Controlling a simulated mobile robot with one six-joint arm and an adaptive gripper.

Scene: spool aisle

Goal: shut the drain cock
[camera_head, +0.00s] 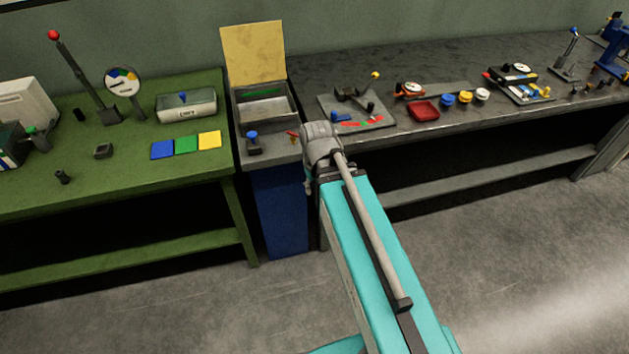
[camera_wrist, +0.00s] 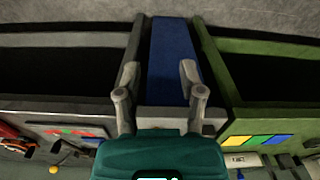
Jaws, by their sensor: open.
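A small red-and-yellow handle (camera_head: 294,136) at the front right of the washing-basin stand may be the drain cock; its fitting is too small to read, and whether it is open or shut cannot be told. A blue-topped knob on a dark base (camera_head: 253,143) stands at the front left of the same stand. My gripper (camera_wrist: 159,82) is open and empty, its two fingers apart in front of the blue cabinet (camera_wrist: 173,60). In the head view my arm hides most of the gripper, just right of the red-and-yellow handle.
A metal basin (camera_head: 263,120) with a raised yellow lid (camera_head: 254,54) sits above the blue cabinet (camera_head: 280,212). A green bench (camera_head: 110,189) stands left, a grey bench (camera_head: 450,123) with several fittings right. The floor in front is clear.

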